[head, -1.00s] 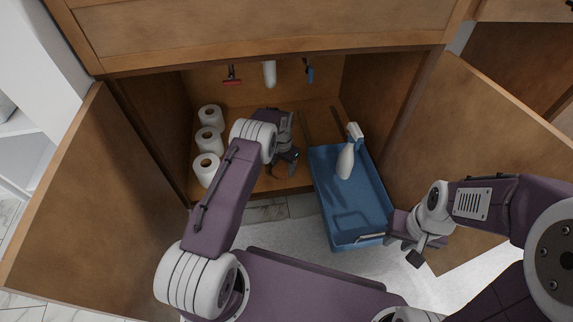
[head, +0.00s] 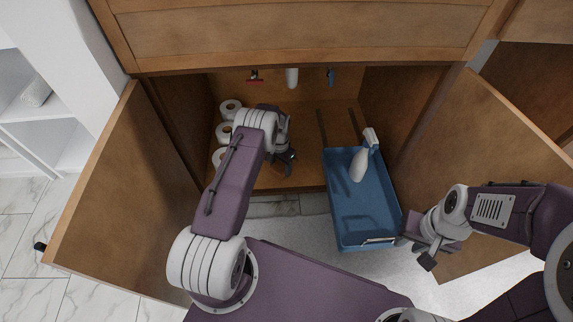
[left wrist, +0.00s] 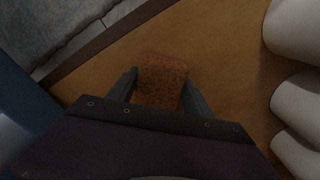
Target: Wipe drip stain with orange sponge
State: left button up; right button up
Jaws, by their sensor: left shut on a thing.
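My left gripper (head: 286,160) is inside the open cabinet, low over its wooden floor. In the left wrist view the orange sponge (left wrist: 162,80) sits between the fingers of this gripper (left wrist: 162,92), which is shut on it. The sponge is over or on the cabinet floor (left wrist: 225,75); I cannot tell whether it touches. In the head view my arm and gripper hide the sponge. No drip stain can be made out in either view. My right gripper (head: 430,256) is outside the cabinet, by the front handle of the blue tray; its jaw opening is unclear.
The blue tray (head: 345,215) is pulled forward on the right, with a white spray bottle (head: 358,165) in it. Toilet rolls (head: 230,107) stand along the left wall. Red, white and blue items hang at the back. Both doors (head: 130,190) are open.

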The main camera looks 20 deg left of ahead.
aim_at(296, 164)
pick_arm(q)
jog(key=shift+s+a+f, duration=0.2)
jog(key=shift+a, duration=0.05)
jog(key=w+b, duration=0.1)
jog(key=b, duration=0.1)
jog(key=w+a+b, duration=0.1)
jog(key=b, duration=0.1)
jog(key=shift+f, duration=0.2)
jog(key=shift+w+a+b, duration=0.1)
jog(key=shift+w+b, duration=0.15)
jog(key=shift+b, duration=0.25)
jog(key=shift+w+a+r, duration=0.1)
jog(key=shift+w+r, duration=0.1)
jog(key=shift+r, duration=0.1)
jog(key=shift+w+d+b, duration=0.4)
jog(key=shift+d+b, duration=0.15)
jog(key=shift+d, duration=0.25)
jog(key=shift+w+d+b, duration=0.35)
jog(key=shift+d+b, duration=0.2)
jog(key=shift+d, duration=0.2)
jog(key=shift+w+d+r, duration=0.1)
jog(key=shift+d+r, duration=0.05)
jog(key=shift+w+d, duration=0.1)
jog(key=shift+d, duration=0.15)
jog(key=shift+w+d+b, duration=0.2)
jog(key=shift+w+d, duration=0.15)
jog(key=shift+d, duration=0.35)
jog(key=shift+w+d+b, duration=0.15)
jog(key=shift+w+d, duration=0.15)
jog(key=shift+d, duration=0.4)
